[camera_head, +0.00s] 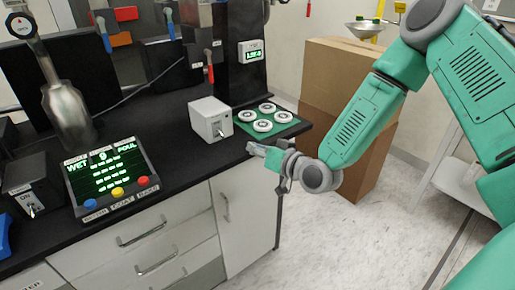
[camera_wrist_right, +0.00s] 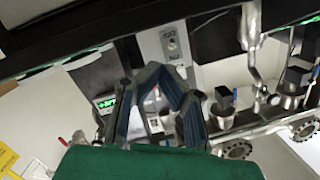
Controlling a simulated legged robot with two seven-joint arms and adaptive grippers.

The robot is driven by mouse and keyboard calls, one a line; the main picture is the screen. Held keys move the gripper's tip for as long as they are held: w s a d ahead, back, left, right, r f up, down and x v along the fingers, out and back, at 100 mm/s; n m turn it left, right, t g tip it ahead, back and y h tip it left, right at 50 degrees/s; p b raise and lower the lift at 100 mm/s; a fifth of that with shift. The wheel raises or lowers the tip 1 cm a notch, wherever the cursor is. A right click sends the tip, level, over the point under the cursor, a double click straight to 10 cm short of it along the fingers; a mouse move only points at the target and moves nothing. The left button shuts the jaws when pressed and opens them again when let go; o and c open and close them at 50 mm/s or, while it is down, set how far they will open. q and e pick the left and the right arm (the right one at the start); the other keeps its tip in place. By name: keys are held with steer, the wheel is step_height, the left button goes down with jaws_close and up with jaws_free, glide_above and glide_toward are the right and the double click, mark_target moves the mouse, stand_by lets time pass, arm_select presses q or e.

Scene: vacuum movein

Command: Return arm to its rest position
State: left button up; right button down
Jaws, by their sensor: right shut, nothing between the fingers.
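My right arm (camera_head: 360,120) is green and comes in from the upper right in the head view, bent down toward the bench. My right gripper (camera_head: 262,150) is at the front right edge of the black bench top, in front of the green plate with white discs. It is shut and holds nothing. In the right wrist view its fingers (camera_wrist_right: 165,100) meet toward the top, with blue pads, above a green part of my arm. My left gripper does not show.
The black bench (camera_head: 150,165) carries a white switch box (camera_head: 210,119), a green plate (camera_head: 284,128) with several white discs, a control panel with a green display (camera_head: 107,178) and a metal vessel (camera_head: 68,112). Cardboard boxes (camera_head: 335,80) stand behind my arm. Open floor (camera_head: 330,235) lies right of the cabinet.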

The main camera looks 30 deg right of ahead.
steer(key=s+a+f+n+g, duration=0.1)
steer(key=s+a+f+g, duration=0.3)
steer(key=s+f, duration=0.45)
steer(key=s+a+f+n+g, duration=0.1)
steer(key=s+a+f+g, duration=0.2)
steer(key=s+f+g, duration=0.35)
steer(key=s+d+f+n+g+h, duration=0.1)
steer(key=s+f, duration=0.3)
steer(key=s, duration=0.6)
steer(key=s+d+f+g+h, duration=0.1)
steer(key=s+f+g+h, duration=0.1)
steer(key=s, duration=0.7)
steer(key=shift+s+d+f+n+g, duration=0.25)
steer(key=shift+s+f+n+g, duration=0.15)
steer(key=shift+f+g, duration=0.5)
steer(key=shift+a, duration=0.3)
steer(key=shift+d, duration=0.15)
